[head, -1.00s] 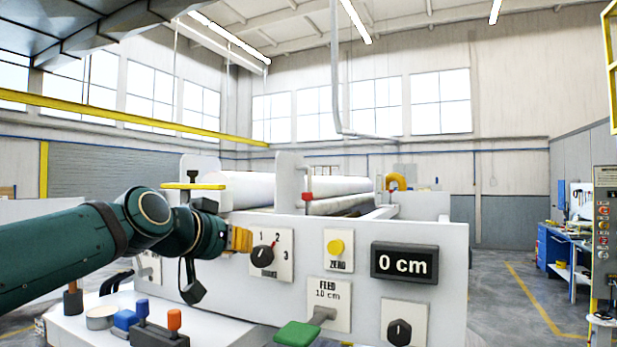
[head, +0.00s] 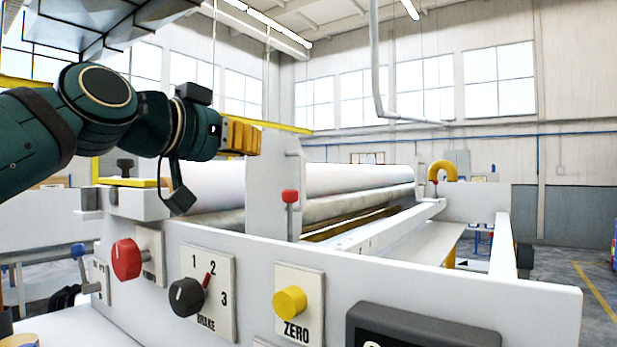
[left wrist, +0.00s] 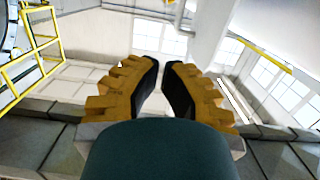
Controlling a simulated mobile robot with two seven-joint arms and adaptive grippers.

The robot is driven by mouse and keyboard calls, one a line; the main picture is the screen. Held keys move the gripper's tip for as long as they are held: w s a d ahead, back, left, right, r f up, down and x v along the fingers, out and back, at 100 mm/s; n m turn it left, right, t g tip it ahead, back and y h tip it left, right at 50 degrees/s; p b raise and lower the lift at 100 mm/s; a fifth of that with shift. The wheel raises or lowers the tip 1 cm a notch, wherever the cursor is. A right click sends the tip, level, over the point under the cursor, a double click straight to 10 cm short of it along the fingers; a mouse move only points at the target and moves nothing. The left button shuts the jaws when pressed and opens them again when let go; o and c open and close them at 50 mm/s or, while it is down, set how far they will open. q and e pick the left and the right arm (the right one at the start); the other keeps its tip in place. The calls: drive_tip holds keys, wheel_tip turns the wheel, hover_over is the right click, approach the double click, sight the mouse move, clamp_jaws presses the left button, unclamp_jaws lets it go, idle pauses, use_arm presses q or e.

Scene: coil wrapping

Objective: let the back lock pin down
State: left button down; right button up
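A red-topped pin (head: 290,197) stands upright beside the white post at the near end of the rollers. Farther back, near the yellow hook (head: 442,168), a small reddish piece shows, too small to make out. I cannot tell from the pictures which one is the back lock pin. My left gripper (head: 258,139) is in the air above the machine's front panel, left of the white post and apart from both. In the left wrist view its yellow fingers (left wrist: 162,70) have a narrow gap between them with nothing in it. My right gripper is not in view.
The front panel (head: 545,305) carries a red knob (head: 126,260), a black brake knob (head: 187,297) and a yellow zero button (head: 290,302). White rollers (head: 355,178) run back behind the post. A black knob on a yellow plate (head: 140,183) sits below my left arm.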

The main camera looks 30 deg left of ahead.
use_arm(q)
drive_tip(key=shift+s, duration=0.25)
drive_tip(key=shift+w, duration=0.1)
drive_tip(key=p, duration=0.2)
hover_over(289, 194)
wheel_tip(289, 194, down, 5)
drive_tip(key=shift+r+b, duration=0.1)
drive_tip(key=shift+b, duration=0.3)
drive_tip(key=shift+s, duration=0.2)
wheel_tip(289, 194, down, 3)
drive_tip(key=b, duration=0.3)
drive_tip(key=shift+f, duration=0.2)
drive_tip(key=shift+r, duration=0.1)
